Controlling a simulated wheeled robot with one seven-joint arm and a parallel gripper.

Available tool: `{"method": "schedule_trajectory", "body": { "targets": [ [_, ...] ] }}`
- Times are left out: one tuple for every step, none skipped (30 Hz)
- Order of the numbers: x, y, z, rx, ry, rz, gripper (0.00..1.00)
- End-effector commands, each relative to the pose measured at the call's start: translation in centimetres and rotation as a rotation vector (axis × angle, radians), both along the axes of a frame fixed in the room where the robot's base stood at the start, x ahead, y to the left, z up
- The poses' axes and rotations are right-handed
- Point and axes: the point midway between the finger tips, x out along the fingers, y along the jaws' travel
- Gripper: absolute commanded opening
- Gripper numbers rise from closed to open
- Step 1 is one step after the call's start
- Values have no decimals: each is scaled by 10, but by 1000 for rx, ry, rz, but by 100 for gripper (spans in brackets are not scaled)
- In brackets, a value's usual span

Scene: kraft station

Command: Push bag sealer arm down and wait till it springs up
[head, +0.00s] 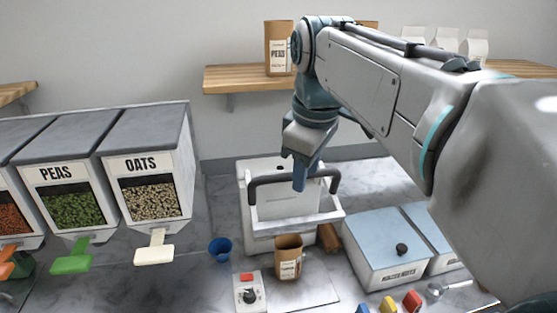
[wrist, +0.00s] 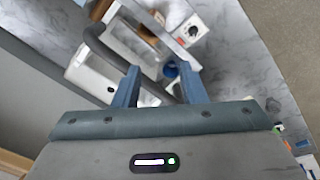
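The bag sealer (head: 251,226) is a white machine on the counter with a dark grey U-shaped handle on its arm (head: 265,181). The arm looks raised. My gripper (head: 300,184) is above the sealer, fingers pointing down, and overlaps the middle of the handle in the head view. In the wrist view my gripper (wrist: 159,84) is open, its two blue fingers apart. The dark handle (wrist: 98,48) runs behind the left finger and across the gap; I cannot tell whether they touch. An open brown bag (head: 288,266) stands upright in front of the sealer.
A control box with a knob (head: 249,294) and a blue cup (head: 220,249) are left of the bag. Dispensers, including one labelled oats (head: 149,170), fill the left. A lidded box (head: 377,250) stands to the right. A wooden shelf (head: 235,78) is behind.

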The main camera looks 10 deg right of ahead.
Motion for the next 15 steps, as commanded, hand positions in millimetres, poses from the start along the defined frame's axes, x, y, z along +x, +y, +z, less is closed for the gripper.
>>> {"method": "schedule_trajectory", "body": {
  "targets": [
    [10, 1, 15, -14, 11, 76, 38],
    [14, 1, 24, -22, 19, 126, 38],
    [18, 2, 35, -33, 31, 194, 38],
    [22, 3, 44, -41, 40, 244, 38],
    [25, 3, 51, -49, 48, 294, 38],
    [29, 4, 62, -58, 59, 360, 38],
    [31, 5, 68, -64, 68, 407, 38],
    [33, 5, 75, -70, 75, 450, 38],
    [36, 6, 83, -77, 83, 506, 38],
    [37, 7, 88, -80, 90, 543, 38],
    [39, 7, 93, -84, 95, 577, 38],
    [40, 7, 98, -87, 101, 616, 38],
    [41, 8, 101, -91, 105, 641, 38],
    [41, 8, 104, -92, 108, 664, 38],
    [42, 8, 107, -94, 112, 687, 38]
  ]
}}
